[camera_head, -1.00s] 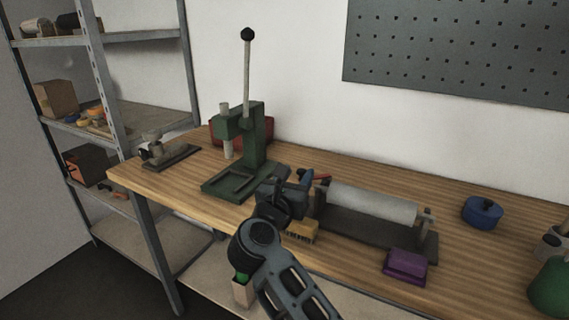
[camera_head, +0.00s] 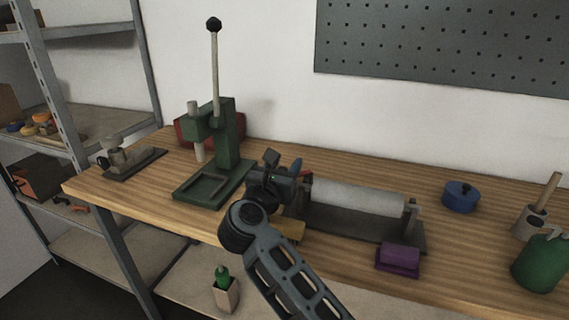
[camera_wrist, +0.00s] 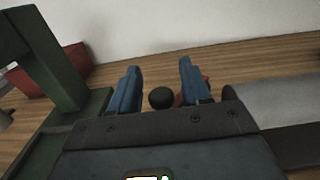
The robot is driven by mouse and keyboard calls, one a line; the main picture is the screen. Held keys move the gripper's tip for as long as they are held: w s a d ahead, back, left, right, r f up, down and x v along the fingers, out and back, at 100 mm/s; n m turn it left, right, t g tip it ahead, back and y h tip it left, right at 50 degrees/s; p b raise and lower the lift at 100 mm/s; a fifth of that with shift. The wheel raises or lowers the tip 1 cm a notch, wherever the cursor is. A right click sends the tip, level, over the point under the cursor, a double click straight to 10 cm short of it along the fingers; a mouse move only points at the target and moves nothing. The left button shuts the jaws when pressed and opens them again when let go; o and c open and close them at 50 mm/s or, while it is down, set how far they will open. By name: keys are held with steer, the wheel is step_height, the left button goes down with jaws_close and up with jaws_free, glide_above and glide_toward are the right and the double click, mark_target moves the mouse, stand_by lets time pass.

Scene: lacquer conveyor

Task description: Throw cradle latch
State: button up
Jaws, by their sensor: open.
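The cradle (camera_head: 370,229) is a dark base holding a pale roller (camera_head: 355,196) on the workbench. A small red part, seemingly the latch (camera_head: 307,174), shows at the cradle's left end, mostly hidden behind my gripper (camera_head: 284,164). In the wrist view my gripper (camera_wrist: 160,70) is open, with two blue fingers spread apart. A black ball knob (camera_wrist: 161,97) shows between the fingers, near the right one. A bit of red (camera_wrist: 206,80) shows beside the right finger. I cannot tell whether the knob belongs to the latch or whether a finger touches it.
A green press (camera_head: 229,150) with a tall lever stands left of my gripper. A purple block (camera_head: 398,261) lies in front of the cradle, and a yellowish brush (camera_head: 291,230) at its left front. A blue pot (camera_head: 461,197) and a green container (camera_head: 541,263) stand right.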

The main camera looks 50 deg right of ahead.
steer(key=shift+d, duration=0.1)
steer(key=shift+c, duration=0.4)
jaws_close()
